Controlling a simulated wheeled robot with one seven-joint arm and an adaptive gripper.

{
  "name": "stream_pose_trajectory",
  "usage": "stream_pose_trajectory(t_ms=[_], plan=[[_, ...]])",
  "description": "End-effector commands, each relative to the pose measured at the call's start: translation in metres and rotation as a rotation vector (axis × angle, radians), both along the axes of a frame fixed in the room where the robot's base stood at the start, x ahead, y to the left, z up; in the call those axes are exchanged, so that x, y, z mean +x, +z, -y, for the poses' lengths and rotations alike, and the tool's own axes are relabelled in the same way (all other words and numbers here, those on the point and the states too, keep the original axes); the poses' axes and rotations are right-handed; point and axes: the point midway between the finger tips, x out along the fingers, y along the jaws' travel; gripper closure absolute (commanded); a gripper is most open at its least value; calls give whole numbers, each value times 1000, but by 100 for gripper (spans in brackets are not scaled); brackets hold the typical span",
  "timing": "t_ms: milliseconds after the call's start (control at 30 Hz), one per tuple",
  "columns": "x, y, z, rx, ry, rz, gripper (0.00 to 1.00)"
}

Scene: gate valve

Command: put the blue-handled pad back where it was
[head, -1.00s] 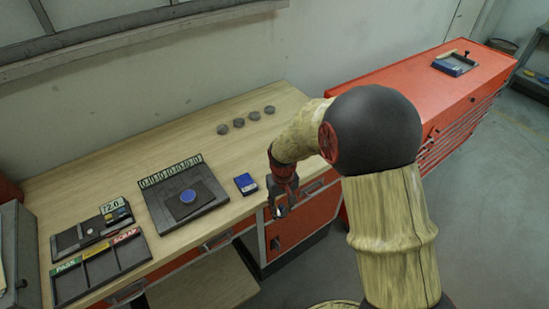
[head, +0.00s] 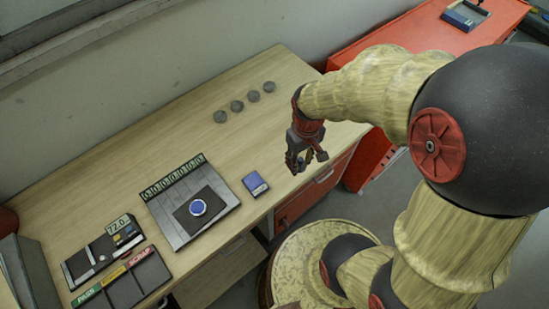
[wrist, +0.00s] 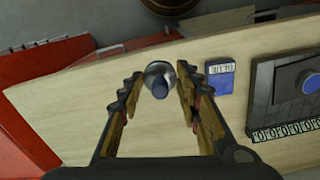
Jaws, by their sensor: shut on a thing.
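My gripper (head: 302,162) is above the right end of the wooden bench (head: 160,135). In the wrist view my gripper (wrist: 158,88) is shut on the blue-handled pad (wrist: 160,85), a small round grey piece with a dark blue handle between the fingertips. In the head view the fingers mostly hide the pad. A blue box with a white label (head: 255,184) lies on the bench left of my gripper; it also shows in the wrist view (wrist: 220,77). A blue disc (head: 198,207) lies on a dark plate on the grey numbered stand (head: 172,222).
Several grey discs (head: 237,105) lie at the back of the bench. A red cabinet (head: 400,40) stands to the right, with a small blue-and-dark tray (head: 463,17) on top. A sorting tray (head: 125,285) with coloured labels and a gauge box (head: 104,250) are at left.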

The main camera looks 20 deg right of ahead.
Motion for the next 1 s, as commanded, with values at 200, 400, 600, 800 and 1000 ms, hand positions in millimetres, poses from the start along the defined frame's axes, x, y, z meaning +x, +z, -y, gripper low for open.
stream_pose_trajectory(t_ms=[200,400,600,800,1000], plan=[[44,-24,-25,1,5,-3,86],[67,-59,-37,0,1,-2,86],[79,-73,-43,0,0,0,86],[84,-88,-46,0,-1,-1,86],[84,-110,-46,0,-1,0,86]])
